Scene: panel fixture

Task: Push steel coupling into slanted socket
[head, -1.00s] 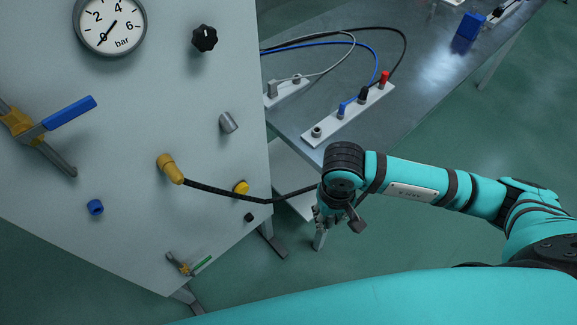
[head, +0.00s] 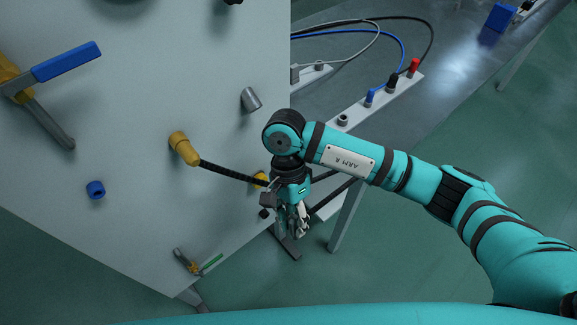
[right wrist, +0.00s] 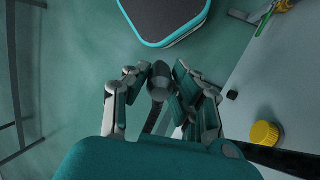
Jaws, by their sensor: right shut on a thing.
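A grey steel coupling (right wrist: 158,80) on the end of a black hose (head: 228,172) is between the fingers of my right gripper (right wrist: 155,84), which is shut on it. In the head view my right gripper (head: 302,222) points down, in front of the panel's lower right edge; its fingers largely hide the coupling there. The hose runs from a yellow elbow (head: 183,149) on the panel. A grey tube (head: 250,99), which looks like the slanted socket, sticks out tilted from the panel, above and left of the gripper and apart from it. My left gripper is out of view.
The pale panel (head: 135,215) carries a blue-handled valve (head: 66,62), a blue fitting (head: 95,189), a ribbed yellow knob (right wrist: 264,133) and a small black knob (right wrist: 232,95). A bench (head: 440,110) with cables and a connector strip stands behind my right arm.

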